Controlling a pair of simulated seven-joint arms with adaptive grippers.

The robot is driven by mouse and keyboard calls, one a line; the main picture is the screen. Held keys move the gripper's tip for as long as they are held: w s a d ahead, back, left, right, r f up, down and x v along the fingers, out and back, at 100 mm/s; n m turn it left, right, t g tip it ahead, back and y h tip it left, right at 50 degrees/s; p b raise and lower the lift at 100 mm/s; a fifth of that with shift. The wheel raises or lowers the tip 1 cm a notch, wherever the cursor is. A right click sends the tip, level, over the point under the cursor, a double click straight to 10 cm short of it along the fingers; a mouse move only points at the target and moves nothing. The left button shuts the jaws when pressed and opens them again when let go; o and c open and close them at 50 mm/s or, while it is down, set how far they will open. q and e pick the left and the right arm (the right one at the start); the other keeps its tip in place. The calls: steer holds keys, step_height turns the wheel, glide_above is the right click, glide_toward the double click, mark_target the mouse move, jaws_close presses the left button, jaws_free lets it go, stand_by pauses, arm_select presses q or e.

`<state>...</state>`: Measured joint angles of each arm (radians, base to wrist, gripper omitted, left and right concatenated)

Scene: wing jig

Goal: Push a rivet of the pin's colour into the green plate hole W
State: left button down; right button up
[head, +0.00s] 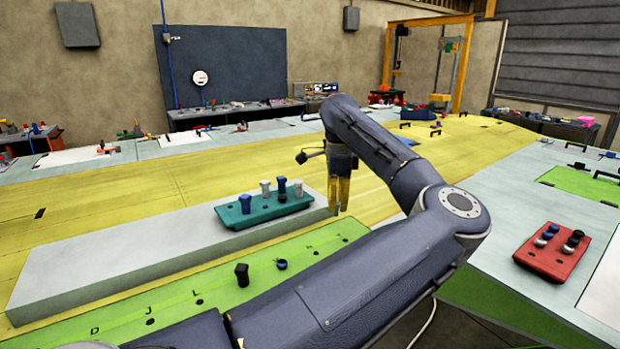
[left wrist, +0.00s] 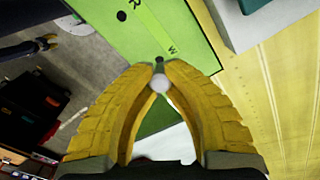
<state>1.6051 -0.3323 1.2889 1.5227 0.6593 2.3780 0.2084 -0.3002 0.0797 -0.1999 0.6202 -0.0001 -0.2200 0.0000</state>
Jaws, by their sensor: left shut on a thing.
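My left gripper (head: 339,194) points down beside the right end of the grey block in the head view. In the left wrist view its yellow fingers (left wrist: 160,86) are shut on a pale grey-white rivet (left wrist: 160,84). A small dark shape shows just beyond the rivet's head, close to the W mark on the green plate (left wrist: 150,28); I cannot tell whether it is the shank or the hole. In the head view the green plate (head: 213,287) carries a black pin (head: 242,275) and a low blue piece (head: 282,264). My right gripper is not in view.
A teal tray (head: 232,219) with several blue and pale rivets stands on the grey block (head: 130,255). A red tray (head: 540,262) with several blue, black and white pieces lies at the right. The yellow panel behind is mostly clear.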

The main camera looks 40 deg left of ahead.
mark_target(346, 234)
arm_select(q)
step_height(346, 234, down, 7)
steer(key=w+d+n, duration=0.1)
steer(key=d, duration=0.1)
steer(key=shift+w+d, duration=0.2)
steer(key=shift+w, duration=0.1)
stand_by(0.6)
steer(key=shift+f, duration=0.4)
stand_by(0.5)
steer(key=shift+f, duration=1.05)
steer(key=c, duration=1.4)
jaws_free()
steer(key=shift+r, duration=0.1)
step_height(346, 234, up, 12)
